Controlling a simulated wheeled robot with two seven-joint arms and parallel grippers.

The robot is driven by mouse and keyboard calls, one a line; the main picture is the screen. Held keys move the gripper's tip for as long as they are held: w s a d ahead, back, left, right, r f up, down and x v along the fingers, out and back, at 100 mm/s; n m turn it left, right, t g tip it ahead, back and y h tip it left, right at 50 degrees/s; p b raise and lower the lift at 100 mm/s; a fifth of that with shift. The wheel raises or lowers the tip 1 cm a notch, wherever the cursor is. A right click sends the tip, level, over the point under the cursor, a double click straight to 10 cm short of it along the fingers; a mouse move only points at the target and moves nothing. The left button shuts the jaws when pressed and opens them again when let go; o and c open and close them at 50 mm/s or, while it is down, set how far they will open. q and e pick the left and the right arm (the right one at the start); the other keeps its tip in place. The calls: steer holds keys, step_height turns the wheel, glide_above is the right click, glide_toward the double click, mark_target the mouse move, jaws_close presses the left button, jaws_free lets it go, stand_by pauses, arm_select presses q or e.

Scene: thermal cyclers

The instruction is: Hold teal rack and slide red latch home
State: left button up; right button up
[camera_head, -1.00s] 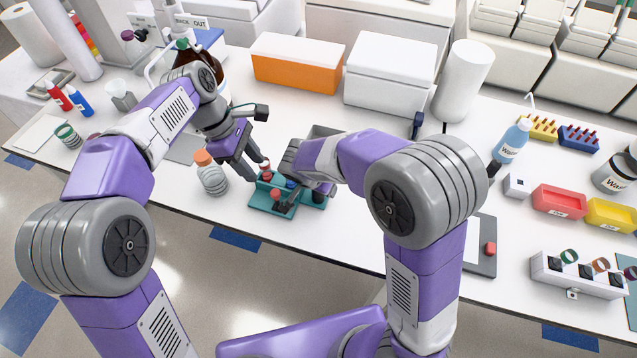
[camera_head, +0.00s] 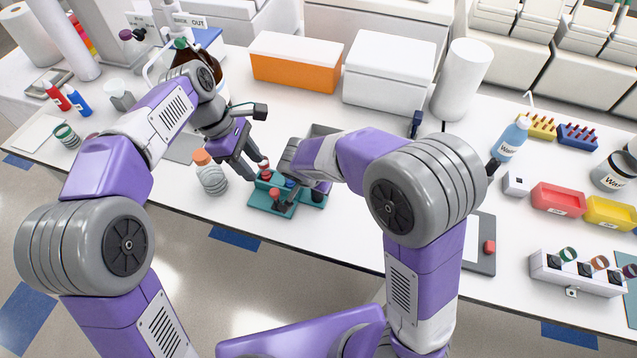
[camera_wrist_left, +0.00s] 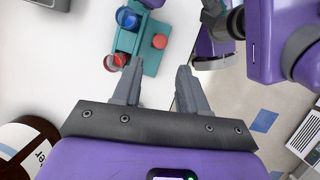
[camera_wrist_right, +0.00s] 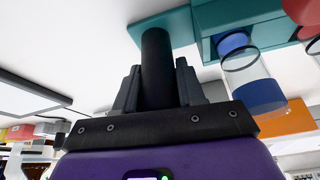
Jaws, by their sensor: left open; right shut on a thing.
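The teal rack (camera_head: 258,206) lies on the white bench near its front edge. It also shows in the left wrist view (camera_wrist_left: 151,62). A red knob (camera_head: 274,194), seen as a round red top in the left wrist view (camera_wrist_left: 160,41), stands on its base; it looks like the latch. A red-topped vial (camera_wrist_left: 115,62) and a blue-topped vial (camera_wrist_left: 127,18) sit in the rack. My left gripper (camera_wrist_left: 158,72) is open and empty, close beside the rack's red-vial end. My right gripper (camera_wrist_right: 157,82) is shut on a black cylindrical handle (camera_wrist_right: 157,50) at the rack; the head view mostly hides this grip.
A clear bottle with an orange cap (camera_head: 211,176) stands just left of the rack. A large brown bottle (camera_head: 183,57) stands behind my left wrist. An orange-and-white box (camera_head: 295,64) and a white box (camera_head: 388,80) stand behind. Bench in front of the rack is clear.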

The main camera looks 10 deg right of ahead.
stand_by(0.3)
arm_select(q)
steer(key=c, duration=0.5)
steer(key=shift+m, duration=0.6)
steer(key=shift+c, duration=0.9)
steer(key=shift+d+m, duration=0.1)
steer(key=shift+m, duration=0.5)
jaws_close()
steer(key=m, duration=1.1)
steer(key=d+r+m, duration=0.1)
steer(key=m, duration=1)
steer(key=s+d+m, duration=0.1)
steer(key=m, duration=1)
steer(key=shift+r+m, duration=0.15)
steer(key=shift+m, duration=0.15)
